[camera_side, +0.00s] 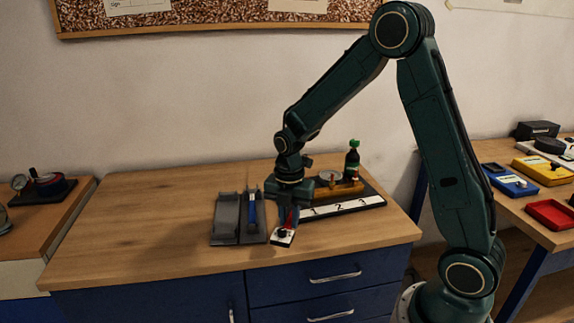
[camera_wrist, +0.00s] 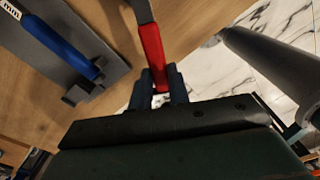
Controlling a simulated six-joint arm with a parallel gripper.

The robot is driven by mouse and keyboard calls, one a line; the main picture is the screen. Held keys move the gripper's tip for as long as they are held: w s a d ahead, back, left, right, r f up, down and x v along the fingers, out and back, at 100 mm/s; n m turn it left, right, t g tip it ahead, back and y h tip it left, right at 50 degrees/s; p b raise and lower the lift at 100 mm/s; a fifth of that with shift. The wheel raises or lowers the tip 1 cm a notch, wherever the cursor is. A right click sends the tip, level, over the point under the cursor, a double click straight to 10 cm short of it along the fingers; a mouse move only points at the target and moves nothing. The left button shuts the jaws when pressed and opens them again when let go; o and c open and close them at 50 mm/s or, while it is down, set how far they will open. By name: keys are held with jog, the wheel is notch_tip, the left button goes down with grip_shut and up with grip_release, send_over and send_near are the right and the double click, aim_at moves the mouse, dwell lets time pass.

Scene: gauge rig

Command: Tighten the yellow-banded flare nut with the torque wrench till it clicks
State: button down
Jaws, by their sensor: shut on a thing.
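My gripper (camera_wrist: 162,88) is shut on the red grip of a red-handled tool (camera_wrist: 152,55). A grey shaft runs from the grip out of the top of the wrist view. In the side view my gripper (camera_side: 290,205) points down near the table's front edge, with the red grip (camera_side: 291,218) just below it. A blue-handled tool (camera_side: 252,212) lies in a grey holder (camera_side: 226,228) to the left; it also shows in the wrist view (camera_wrist: 68,48). I cannot tell which tool is the torque wrench. I cannot make out the yellow-banded flare nut.
A rig with a strip numbered 1, 2, 3 (camera_side: 343,208), a gauge (camera_side: 330,176) and a green-capped bottle (camera_side: 352,162) stands right of my gripper. A small white and black piece (camera_side: 284,238) is under my gripper.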

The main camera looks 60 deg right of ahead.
jog(key=shift+w+d, duration=0.2)
jog(key=shift+d, duration=0.65)
jog(key=shift+w+d, duration=0.2)
jog(key=shift+d, duration=0.45)
jog(key=shift+w+d, duration=0.2)
jog(key=shift+d, duration=0.4)
dwell(1.7)
jog(key=shift+w, duration=0.15)
dwell(2.0)
jog(key=shift+w+a+m, duration=0.15)
jog(key=shift+w+m, duration=0.5)
jog(key=shift+w, duration=0.05)
jog(key=shift+w+a+m, duration=0.1)
jog(key=shift+w+m, duration=0.55)
jog(key=shift+w, duration=0.45)
